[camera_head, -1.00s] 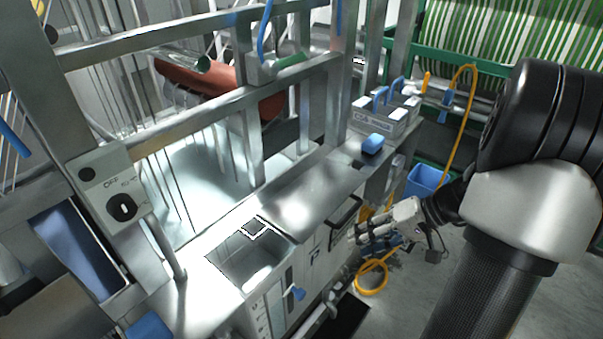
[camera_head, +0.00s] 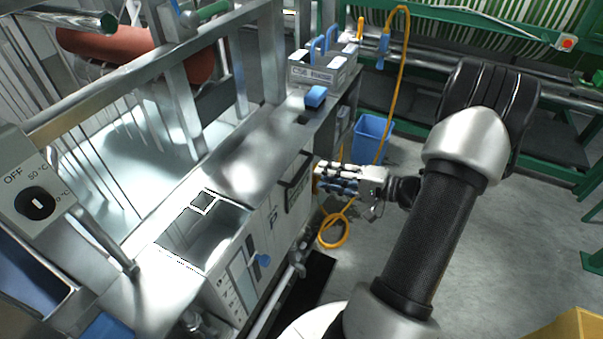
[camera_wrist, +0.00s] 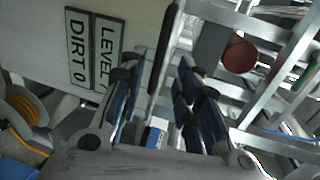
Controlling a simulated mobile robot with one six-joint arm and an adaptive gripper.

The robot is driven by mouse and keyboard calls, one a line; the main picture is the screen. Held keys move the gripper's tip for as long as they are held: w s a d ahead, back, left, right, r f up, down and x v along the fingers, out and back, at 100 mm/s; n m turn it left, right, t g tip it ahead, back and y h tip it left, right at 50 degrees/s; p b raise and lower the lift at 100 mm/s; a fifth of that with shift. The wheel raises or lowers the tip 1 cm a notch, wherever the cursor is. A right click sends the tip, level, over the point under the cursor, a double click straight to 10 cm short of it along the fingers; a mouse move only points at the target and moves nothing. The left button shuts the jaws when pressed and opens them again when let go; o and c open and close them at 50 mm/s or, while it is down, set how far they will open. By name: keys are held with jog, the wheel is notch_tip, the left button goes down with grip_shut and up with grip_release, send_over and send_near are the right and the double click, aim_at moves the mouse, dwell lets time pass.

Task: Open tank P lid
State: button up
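Tank P (camera_head: 268,237) has a pale front panel marked with a P. Its flat metal lid (camera_head: 250,160) lies level on top, looking shut. A black bar handle (camera_head: 298,182) is at the lid's front edge. My gripper (camera_head: 318,178) is just right of the handle in the head view, pointing at it. In the wrist view the blue-padded fingers (camera_wrist: 162,85) are apart, and the black handle (camera_wrist: 166,50) runs between and ahead of them. Whether any finger touches the handle cannot be told.
A grey caddy (camera_head: 322,72) with blue handles and a blue block (camera_head: 316,97) stand behind the lid. A blue bin (camera_head: 372,138) and a yellow hose (camera_head: 335,230) are on the floor. The floor at right is open. Metal frame posts rise on the left.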

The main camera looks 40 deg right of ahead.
aim_at(301, 171)
jog(key=b+x, duration=0.1)
jog(key=x, duration=0.7)
grip_shut()
dwell(0.6)
